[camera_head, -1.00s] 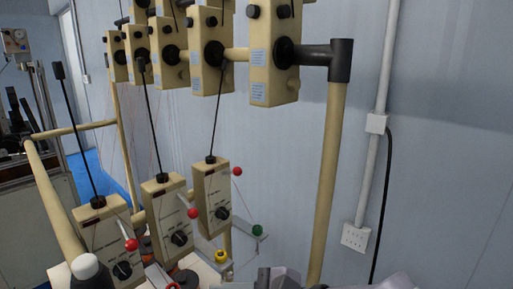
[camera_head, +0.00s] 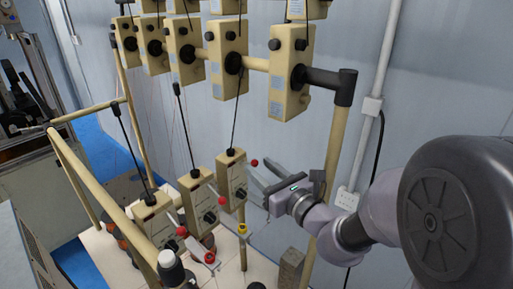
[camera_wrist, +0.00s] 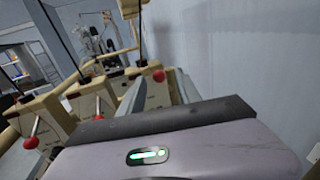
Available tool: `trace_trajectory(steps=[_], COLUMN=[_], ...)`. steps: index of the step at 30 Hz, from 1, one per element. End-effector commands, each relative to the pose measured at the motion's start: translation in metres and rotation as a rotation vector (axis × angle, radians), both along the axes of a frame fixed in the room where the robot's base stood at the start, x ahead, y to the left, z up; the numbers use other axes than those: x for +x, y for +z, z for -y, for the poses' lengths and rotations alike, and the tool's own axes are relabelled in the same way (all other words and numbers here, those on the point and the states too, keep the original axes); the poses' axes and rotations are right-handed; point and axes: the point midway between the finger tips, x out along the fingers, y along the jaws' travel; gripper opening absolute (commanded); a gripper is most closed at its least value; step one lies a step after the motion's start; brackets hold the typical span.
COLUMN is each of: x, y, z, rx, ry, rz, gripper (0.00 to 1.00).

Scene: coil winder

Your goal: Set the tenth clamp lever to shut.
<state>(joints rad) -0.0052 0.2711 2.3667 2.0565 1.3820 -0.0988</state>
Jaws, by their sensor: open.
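Several red-knobbed levers stick out from the beige lower boxes. One red knob (camera_head: 254,162) is beside the rightmost lower box (camera_head: 232,178), close to my open gripper (camera_head: 258,181). In the wrist view a red knob (camera_wrist: 159,76) shows between my two fingers, ahead of them; I see no contact. Another red knob (camera_head: 182,231) is at the nearest lower box (camera_head: 155,219), and one more (camera_head: 209,257) is lower down. No number shows legibly, so I cannot tell which lever is the tenth.
A row of upper beige boxes (camera_head: 291,72) hangs on a beige rail with thin black rods. A beige post (camera_head: 331,155) stands just behind my arm. A yellow knob (camera_head: 242,228) is below my gripper. A wall socket (camera_head: 347,198) and cable are at right.

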Motion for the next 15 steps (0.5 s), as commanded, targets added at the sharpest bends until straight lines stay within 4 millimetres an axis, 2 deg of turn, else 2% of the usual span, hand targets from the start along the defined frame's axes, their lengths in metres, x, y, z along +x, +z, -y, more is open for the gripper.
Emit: trace_trajectory(steps=[1,6,15], x=[0.007,0.024,0.029], y=[0.000,0.001,0.000], z=[-0.007,-0.018,-0.021], rx=[0.000,0.000,0.000], ry=[0.004,0.001,0.001], rz=[-0.001,0.000,0.000], gripper=[0.40,0.40,0.40])
